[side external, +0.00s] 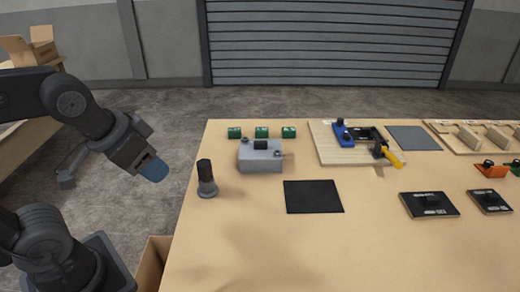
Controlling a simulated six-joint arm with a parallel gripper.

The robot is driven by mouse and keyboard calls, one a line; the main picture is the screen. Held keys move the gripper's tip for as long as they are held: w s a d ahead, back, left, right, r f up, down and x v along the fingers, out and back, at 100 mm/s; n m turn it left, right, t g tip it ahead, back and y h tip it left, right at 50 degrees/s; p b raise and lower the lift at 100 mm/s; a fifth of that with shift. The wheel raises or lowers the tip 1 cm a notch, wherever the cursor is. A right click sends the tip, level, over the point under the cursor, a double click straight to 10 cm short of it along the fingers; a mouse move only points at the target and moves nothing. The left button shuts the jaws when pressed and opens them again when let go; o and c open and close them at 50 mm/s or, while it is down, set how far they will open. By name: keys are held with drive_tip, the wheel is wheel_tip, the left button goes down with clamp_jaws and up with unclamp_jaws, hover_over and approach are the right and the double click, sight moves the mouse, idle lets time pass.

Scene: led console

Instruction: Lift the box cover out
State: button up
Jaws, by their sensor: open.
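A grey box (260,161) stands on the table near its back left. A cover with a small black block-like handle (261,145) and round knobs near its corners appears to lie on top of the box. My gripper (155,168) is to the left of the table's left edge, well apart from the box and at about its height in the picture. The gripper is open and nothing shows in it; its fingers are small and partly hidden by the angle.
A black-topped cylinder (206,179) stands between my gripper and the box. Green blocks (262,132) sit behind the box. A black mat (313,197) lies to its front right. A board with a blue part and a yellow-handled clamp (327,151) is at the right. The front table is clear.

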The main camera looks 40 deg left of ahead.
drive_tip(key=w+r+m+g, duration=0.1)
drive_tip(key=w+r+m, duration=0.1)
drive_tip(key=w+r, duration=0.4)
drive_tip(key=m+g, duration=0.5)
drive_tip(key=m, duration=0.2)
hover_over(261, 142)
drive_tip(key=f, duration=1)
drive_tip(key=shift+s+a+f, duration=0.15)
drive_tip(key=shift+s+a, duration=0.05)
drive_tip(key=shift+a, duration=0.2)
drive_tip(key=f, duration=0.4)
drive_tip(key=shift+w+d, duration=0.15)
drive_tip(key=shift+d, duration=0.2)
drive_tip(key=shift+f, duration=0.65)
drive_tip(key=shift+c, duration=0.4)
clamp_jaws()
